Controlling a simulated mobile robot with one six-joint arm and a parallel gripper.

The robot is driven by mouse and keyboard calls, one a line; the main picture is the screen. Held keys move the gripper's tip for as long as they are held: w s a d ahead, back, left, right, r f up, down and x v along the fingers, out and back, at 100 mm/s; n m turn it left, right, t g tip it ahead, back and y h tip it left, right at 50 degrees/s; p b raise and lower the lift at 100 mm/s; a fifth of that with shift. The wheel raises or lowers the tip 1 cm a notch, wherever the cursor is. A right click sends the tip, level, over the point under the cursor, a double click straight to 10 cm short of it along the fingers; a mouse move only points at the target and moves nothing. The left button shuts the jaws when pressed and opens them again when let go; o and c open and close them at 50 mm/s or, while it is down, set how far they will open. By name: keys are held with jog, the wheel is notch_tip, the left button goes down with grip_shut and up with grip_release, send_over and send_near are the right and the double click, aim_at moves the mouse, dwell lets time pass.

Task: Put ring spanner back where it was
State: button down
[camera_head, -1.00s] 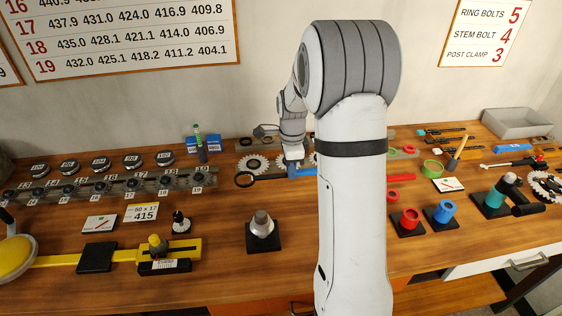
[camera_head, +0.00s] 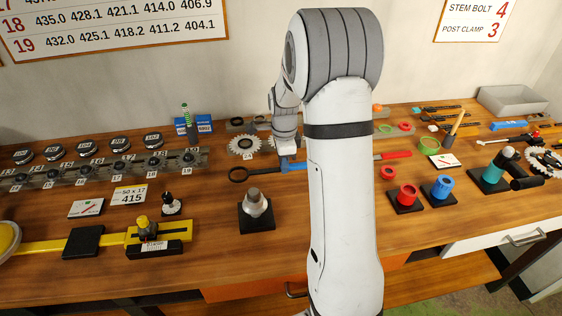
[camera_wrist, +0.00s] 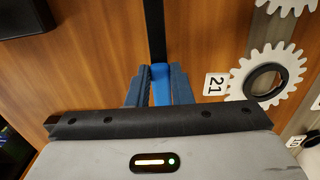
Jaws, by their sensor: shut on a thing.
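The ring spanner has a dark ring end (camera_head: 238,174), a black shaft and a blue handle (camera_head: 293,166). My gripper (camera_head: 288,158) is shut on the blue handle, with the ring pointing left in the head view. In the wrist view the blue handle (camera_wrist: 160,85) sits between my gripper's fingers (camera_wrist: 160,88), and the black shaft (camera_wrist: 154,30) runs up out of the frame. The ring is outside the wrist view. The spanner is at or just above the wooden bench; I cannot tell whether it touches. My arm hides the part of the bench to its right.
A toothed gear (camera_head: 244,146) lies behind the spanner; it also shows in the wrist view (camera_wrist: 268,78) beside a "21" tag (camera_wrist: 216,84). A metal cone on a black base (camera_head: 256,205) stands in front. Red (camera_head: 408,194) and blue (camera_head: 444,187) cylinders stand right of my arm.

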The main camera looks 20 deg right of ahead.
jog(key=shift+f+b, duration=0.45)
jog(key=shift+f, duration=0.1)
jog(key=c, duration=1.2)
grip_release()
jog(key=shift+r, duration=0.25)
notch_tip(320, 180, up, 7)
jog(key=shift+r+b, duration=0.2)
jog(key=shift+b, duration=0.15)
jog(key=s+a+r+n+t, duration=0.1)
jog(key=s+a+r+n, duration=0.1)
jog(key=s+n, duration=0.4)
jog(key=s+a+r+n+t, duration=0.1)
jog(key=s+a+r+n, duration=0.1)
jog(key=s+a+n, duration=0.2)
jog(key=s+a+r+n, duration=0.2)
jog(key=s+n, duration=0.7)
jog(key=s, duration=0.5)
jog(key=shift+a+r+t, duration=0.25)
jog(key=shift+a+t, duration=0.15)
jog(key=shift+a, duration=0.35)
jog(key=shift+s+f+n, duration=0.15)
jog(key=shift+s+n, duration=0.2)
jog(key=shift+n, duration=0.25)
jog(key=shift+c, duration=0.4)
